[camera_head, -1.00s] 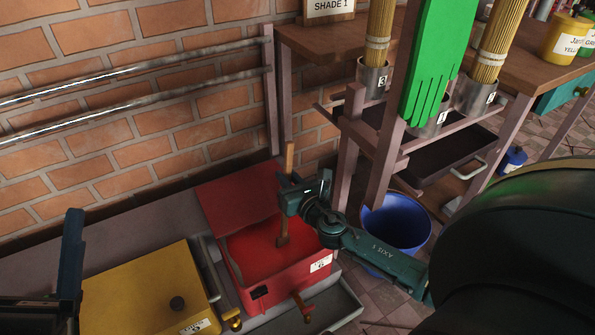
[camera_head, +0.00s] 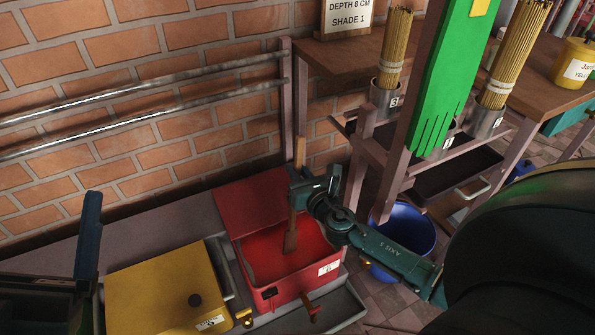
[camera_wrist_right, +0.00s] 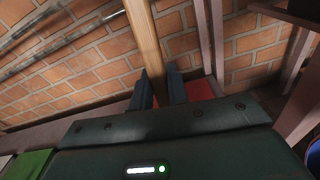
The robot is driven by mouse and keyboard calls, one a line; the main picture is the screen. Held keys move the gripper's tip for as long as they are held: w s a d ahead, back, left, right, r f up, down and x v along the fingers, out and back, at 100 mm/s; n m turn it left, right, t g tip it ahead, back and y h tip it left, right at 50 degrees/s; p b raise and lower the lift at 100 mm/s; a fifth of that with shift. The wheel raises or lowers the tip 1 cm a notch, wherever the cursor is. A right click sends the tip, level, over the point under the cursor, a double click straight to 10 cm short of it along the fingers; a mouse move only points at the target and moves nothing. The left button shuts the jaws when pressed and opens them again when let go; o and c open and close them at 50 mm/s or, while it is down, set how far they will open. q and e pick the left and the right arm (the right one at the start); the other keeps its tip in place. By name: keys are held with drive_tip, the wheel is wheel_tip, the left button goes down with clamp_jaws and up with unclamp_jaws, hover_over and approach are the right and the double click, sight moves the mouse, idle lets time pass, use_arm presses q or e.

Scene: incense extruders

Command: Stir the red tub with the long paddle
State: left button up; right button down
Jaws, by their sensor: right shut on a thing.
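The red tub (camera_head: 303,281) stands on the low grey ledge with its lid (camera_head: 250,199) raised at the back and red contents showing inside. The long wooden paddle (camera_head: 291,233) stands nearly upright, slightly tilted, with its lower end in the tub's red contents. My right gripper (camera_head: 298,184) is shut on the paddle's shaft above the tub. In the right wrist view, the shaft (camera_wrist_right: 144,40) rises between the blue fingers (camera_wrist_right: 158,88). My left gripper (camera_head: 88,235) is at the left edge, beside the yellow tub; its jaw opening is unclear.
A closed yellow tub (camera_head: 165,290) with a black knob stands left of the red one. A blue bucket (camera_head: 405,232) is on the floor to the right. Metal rails (camera_head: 150,117) run along the brick wall. A rack with incense bundles (camera_head: 394,48) and a green glove (camera_head: 442,85) stands at right.

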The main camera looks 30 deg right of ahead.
sight(297, 150)
drive_tip(key=shift+r+p, duration=3.1)
drive_tip(key=shift+r, duration=0.45)
wheel_tip(297, 150, up, 7)
drive_tip(key=p, duration=0.7)
drive_tip(key=shift+r, duration=0.1)
